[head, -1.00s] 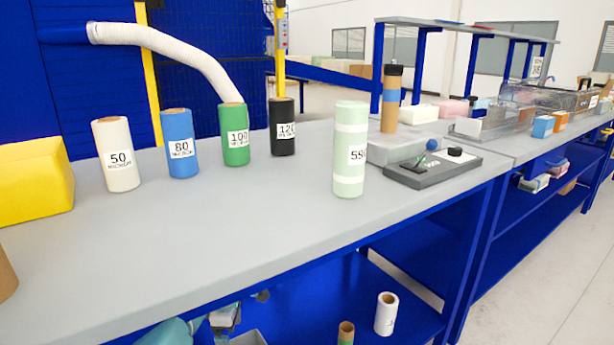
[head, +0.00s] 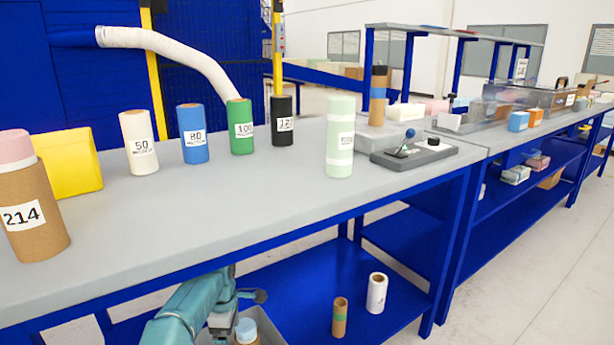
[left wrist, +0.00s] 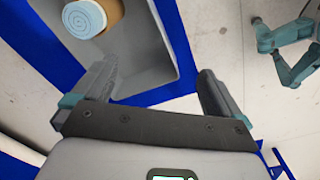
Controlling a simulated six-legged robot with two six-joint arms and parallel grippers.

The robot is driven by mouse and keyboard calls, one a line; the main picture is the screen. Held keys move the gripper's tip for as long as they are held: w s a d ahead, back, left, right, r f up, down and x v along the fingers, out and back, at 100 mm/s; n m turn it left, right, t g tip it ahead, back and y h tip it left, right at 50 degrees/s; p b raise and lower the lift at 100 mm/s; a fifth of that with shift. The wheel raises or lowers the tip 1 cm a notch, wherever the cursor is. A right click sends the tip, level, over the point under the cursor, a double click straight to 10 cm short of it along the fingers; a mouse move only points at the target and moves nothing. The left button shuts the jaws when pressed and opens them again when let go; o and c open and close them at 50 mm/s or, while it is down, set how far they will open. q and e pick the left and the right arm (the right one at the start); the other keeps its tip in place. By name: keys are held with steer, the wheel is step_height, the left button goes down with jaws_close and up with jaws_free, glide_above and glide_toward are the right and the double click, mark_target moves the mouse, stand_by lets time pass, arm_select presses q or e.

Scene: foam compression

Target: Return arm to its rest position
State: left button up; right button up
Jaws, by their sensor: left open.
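My left arm (head: 185,310) is teal and reaches up from the bottom of the head view, in front of the bench's lower edge. In the left wrist view my left gripper (left wrist: 160,88) has its two dark fingers spread wide, with nothing between them. Beyond the fingers, a grey bin (left wrist: 165,60) holds a tan roll with a pale blue spiral top (left wrist: 92,18). That roll also shows beside my arm at the bottom of the head view (head: 247,332). My right gripper is not in view.
The grey bench (head: 215,200) carries several labelled rolls, including a tan roll marked 214 (head: 35,215), a pale green roll (head: 340,137) and a yellow block (head: 70,163). A white roll (head: 376,293) stands on the blue lower shelf. The bench's front middle is clear.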

arm_select(q)
steer(key=s+f+m+g+h, duration=0.2)
steer(key=s+f+m+g, duration=0.15)
steer(key=s+f, duration=1.4)
steer(key=s+d+m+t+h, duration=0.1)
steer(key=s+d+m, duration=0.35)
steer(key=s, duration=0.65)
steer(key=s+d+m+t+h, duration=0.1)
steer(key=s+d+m+t, duration=0.15)
steer(key=s+m, duration=0.6)
step_height(320, 180, up, 27)
steer(key=p, duration=2.8)
steer(key=shift+n, duration=0.35)
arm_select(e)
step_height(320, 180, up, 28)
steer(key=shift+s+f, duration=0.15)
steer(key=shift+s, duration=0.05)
